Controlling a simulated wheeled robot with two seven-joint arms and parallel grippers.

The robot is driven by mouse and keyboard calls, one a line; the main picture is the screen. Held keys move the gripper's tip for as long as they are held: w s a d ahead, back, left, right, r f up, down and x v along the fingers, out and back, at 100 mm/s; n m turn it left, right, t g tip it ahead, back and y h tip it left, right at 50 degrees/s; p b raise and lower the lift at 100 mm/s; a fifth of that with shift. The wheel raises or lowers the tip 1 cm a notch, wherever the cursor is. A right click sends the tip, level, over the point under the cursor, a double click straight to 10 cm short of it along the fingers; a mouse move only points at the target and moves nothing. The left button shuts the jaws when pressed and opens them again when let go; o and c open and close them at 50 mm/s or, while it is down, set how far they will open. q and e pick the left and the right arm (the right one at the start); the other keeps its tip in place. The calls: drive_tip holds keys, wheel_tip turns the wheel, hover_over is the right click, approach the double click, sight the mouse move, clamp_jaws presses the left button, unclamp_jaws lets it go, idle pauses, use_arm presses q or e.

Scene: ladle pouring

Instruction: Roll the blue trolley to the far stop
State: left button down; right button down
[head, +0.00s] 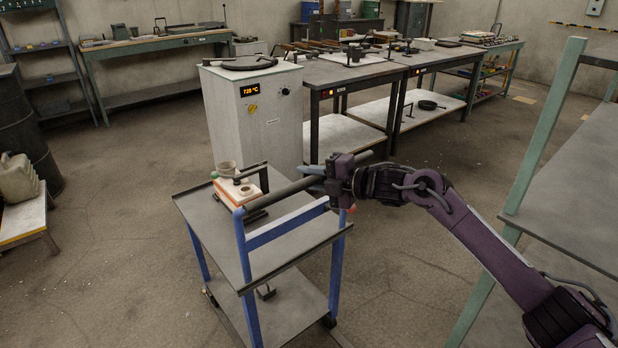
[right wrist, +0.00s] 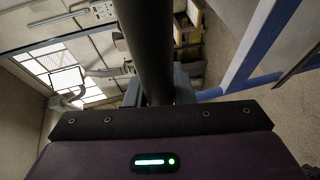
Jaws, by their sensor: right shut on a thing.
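The blue trolley (head: 285,228) stands in the middle of the floor in the head view, with blue posts, two grey shelves and a dark push bar (head: 282,190) at its upper end. My right gripper (head: 322,183) is shut on the bar near its right part. In the right wrist view the bar (right wrist: 146,45) runs up between the fingers, and the trolley's blue frame (right wrist: 250,55) shows at the right. A white and orange block (head: 237,190) with a dark clamp and a small cup (head: 226,168) sit on the top shelf. I cannot make out the far stop. My left gripper is out of view.
A pale furnace (head: 252,115) with a lit display stands just behind the trolley. Workbenches (head: 345,75) run to its right. A green-framed shelf (head: 545,130) stands at the right, near my arm. A dark drum (head: 22,130) is at the left. Floor left of the trolley is clear.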

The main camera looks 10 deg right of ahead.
drive_tip(key=shift+w+a, duration=0.1)
drive_tip(key=shift+w, duration=0.2)
drive_tip(key=c, duration=1.3)
unclamp_jaws()
drive_tip(key=shift+o, duration=0.2)
drive_tip(key=shift+s, duration=0.1)
